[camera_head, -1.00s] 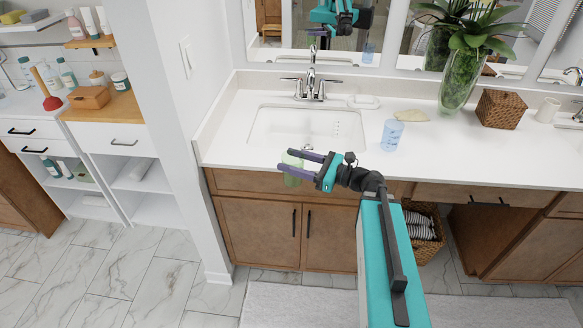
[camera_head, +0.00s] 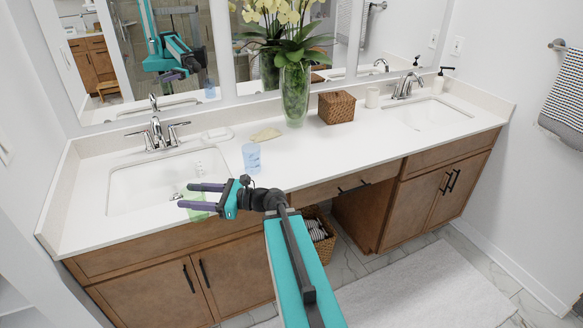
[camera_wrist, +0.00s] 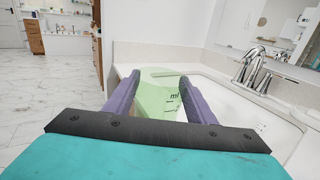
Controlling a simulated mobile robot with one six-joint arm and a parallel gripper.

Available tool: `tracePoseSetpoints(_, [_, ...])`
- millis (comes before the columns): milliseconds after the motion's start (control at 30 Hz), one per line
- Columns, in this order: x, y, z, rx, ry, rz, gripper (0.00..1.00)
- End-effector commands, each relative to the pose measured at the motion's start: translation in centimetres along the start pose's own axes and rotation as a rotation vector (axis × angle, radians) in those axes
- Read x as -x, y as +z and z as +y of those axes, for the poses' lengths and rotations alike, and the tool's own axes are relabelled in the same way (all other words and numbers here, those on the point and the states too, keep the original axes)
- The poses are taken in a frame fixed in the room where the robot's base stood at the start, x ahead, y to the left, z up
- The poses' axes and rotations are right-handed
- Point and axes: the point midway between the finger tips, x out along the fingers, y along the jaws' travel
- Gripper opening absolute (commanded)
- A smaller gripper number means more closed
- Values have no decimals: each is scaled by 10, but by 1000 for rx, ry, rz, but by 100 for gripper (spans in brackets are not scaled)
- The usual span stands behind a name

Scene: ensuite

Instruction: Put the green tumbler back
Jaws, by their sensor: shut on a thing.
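My gripper (camera_head: 207,197) is shut on the green tumbler (camera_head: 195,203), in front of the left sink at the counter's front edge in the head view. In the wrist view the translucent pale green tumbler (camera_wrist: 158,96) is upright between the two purple fingers, with dark markings on its side. The left sink (camera_head: 135,186) and its chrome faucet (camera_head: 157,130) lie behind it. A blue tumbler (camera_head: 251,157) stands on the counter to the right of that sink, apart from my gripper.
The white counter (camera_head: 330,150) holds a soap dish (camera_head: 217,134), a tan soap-like piece (camera_head: 265,135), a tall glass vase with flowers (camera_head: 295,95), a wicker box (camera_head: 336,107) and a cup (camera_head: 372,97). A second sink (camera_head: 425,115) is at the right. The counter's middle front is clear.

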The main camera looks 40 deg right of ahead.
Motion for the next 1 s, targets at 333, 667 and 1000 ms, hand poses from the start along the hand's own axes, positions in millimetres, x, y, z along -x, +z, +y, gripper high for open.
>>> tracePoseSetpoints(333, [73,7,-63,0,-185,2,11])
tracePoseSetpoints(667, [155,16,-114,-2,-370,2,11])
tracePoseSetpoints(1000, [246,26,-152,-3,-557,-3,11])
